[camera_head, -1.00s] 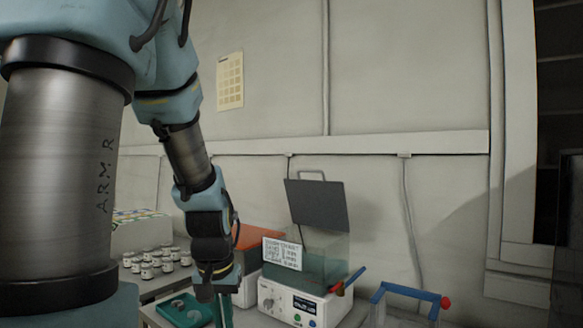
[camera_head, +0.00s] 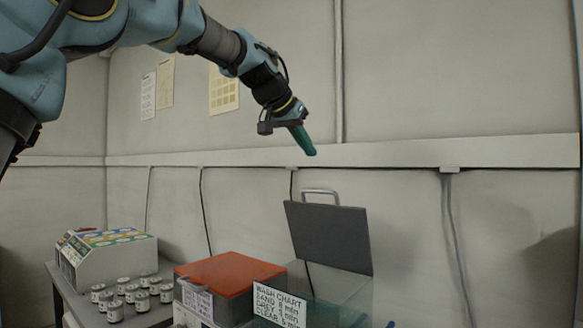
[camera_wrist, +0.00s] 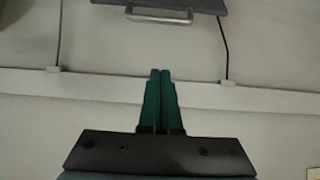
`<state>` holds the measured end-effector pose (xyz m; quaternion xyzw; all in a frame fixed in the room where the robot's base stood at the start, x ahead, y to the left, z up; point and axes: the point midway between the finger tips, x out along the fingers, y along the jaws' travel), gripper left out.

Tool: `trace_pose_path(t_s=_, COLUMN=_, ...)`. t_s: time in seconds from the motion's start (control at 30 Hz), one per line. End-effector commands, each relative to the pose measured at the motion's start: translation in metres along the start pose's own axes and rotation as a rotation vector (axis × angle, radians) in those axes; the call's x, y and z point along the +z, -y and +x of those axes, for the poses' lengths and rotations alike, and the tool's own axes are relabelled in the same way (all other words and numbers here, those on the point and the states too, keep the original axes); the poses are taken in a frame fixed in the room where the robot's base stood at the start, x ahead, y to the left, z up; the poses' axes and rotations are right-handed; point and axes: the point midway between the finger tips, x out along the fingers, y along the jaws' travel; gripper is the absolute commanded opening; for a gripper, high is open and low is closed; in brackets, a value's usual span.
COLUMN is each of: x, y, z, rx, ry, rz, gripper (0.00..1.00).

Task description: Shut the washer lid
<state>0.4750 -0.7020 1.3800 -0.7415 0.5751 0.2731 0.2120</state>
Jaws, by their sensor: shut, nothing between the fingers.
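The washer lid (camera_head: 331,236) is a dark grey panel with a metal handle (camera_head: 320,192) on its top edge. It stands raised, nearly upright, at the back of the clear washer tank (camera_head: 345,289). My gripper (camera_head: 312,153), with green fingers, is shut and empty in the air above the lid, slightly left of its middle in the head view. In the wrist view my gripper (camera_wrist: 161,72) points toward the wall, and the lid (camera_wrist: 190,5) and its handle (camera_wrist: 158,15) show at the top edge, apart from the fingers. The lower washer body is out of view.
A wash chart sign (camera_head: 279,304) is at the tank's front. An orange-topped box (camera_head: 230,273) stands left of the washer. Several small jars (camera_head: 115,311) and a white case (camera_head: 112,262) sit farther left. The wall (camera_head: 460,80) is behind; the air around my gripper is clear.

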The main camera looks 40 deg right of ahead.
Motion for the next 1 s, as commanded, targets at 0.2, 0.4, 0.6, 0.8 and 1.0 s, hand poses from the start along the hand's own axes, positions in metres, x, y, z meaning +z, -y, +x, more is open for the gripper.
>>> trace_pose_path(t_s=0.2, x=0.000, y=0.001, z=0.035, rx=0.000, ry=0.006, rz=-0.003, gripper=0.00)
trace_pose_path(t_s=0.4, x=0.000, y=0.002, z=0.077, rx=-0.001, ry=0.006, rz=-0.004, gripper=0.00)
trace_pose_path(t_s=0.6, x=0.015, y=0.002, z=0.087, rx=-0.004, ry=0.003, rz=-0.004, gripper=0.00)
trace_pose_path(t_s=0.8, x=0.033, y=0.003, z=0.082, rx=-0.004, ry=0.003, rz=-0.005, gripper=0.00)
trace_pose_path(t_s=1.0, x=0.039, y=0.002, z=0.080, rx=-0.004, ry=0.002, rz=-0.003, gripper=0.00)
